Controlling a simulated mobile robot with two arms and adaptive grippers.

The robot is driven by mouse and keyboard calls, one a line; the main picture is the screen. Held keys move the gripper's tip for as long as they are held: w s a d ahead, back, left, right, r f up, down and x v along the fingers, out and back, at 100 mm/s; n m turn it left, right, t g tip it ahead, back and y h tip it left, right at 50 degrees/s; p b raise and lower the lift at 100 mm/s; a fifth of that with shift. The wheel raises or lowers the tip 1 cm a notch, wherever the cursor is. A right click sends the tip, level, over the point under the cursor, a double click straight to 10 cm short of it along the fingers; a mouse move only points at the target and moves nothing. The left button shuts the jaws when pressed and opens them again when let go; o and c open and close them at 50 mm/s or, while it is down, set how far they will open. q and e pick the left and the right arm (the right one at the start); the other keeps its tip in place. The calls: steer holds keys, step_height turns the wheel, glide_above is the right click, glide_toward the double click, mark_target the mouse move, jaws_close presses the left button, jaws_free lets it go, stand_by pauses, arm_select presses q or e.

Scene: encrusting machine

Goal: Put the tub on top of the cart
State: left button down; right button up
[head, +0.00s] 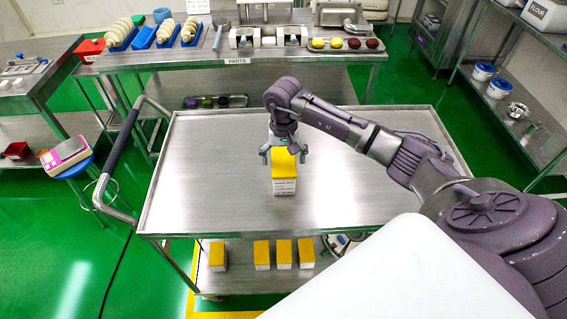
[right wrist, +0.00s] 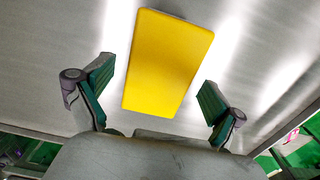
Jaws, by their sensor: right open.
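A white tub with a yellow lid (head: 284,187) stands upright on the top of the steel cart (head: 200,190), near the middle. Its yellow lid also fills the middle of the right wrist view (right wrist: 167,60). My right gripper (head: 284,154) is open, its fingers pointing down just above and behind the lid. In the right wrist view its two green-padded fingers (right wrist: 157,90) are spread on either side of the lid's near end, with a gap on both sides. My left gripper is not in view.
Several similar tubs (head: 262,255) stand on the cart's lower shelf. The cart top has a raised rim and is otherwise clear. A steel table (head: 180,62) with tools and trays stands behind. A blue stool (head: 75,168) with a pink scale is at left.

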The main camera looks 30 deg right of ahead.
step_height(320, 180, up, 10)
steer(key=b, duration=0.3)
stand_by(0.4)
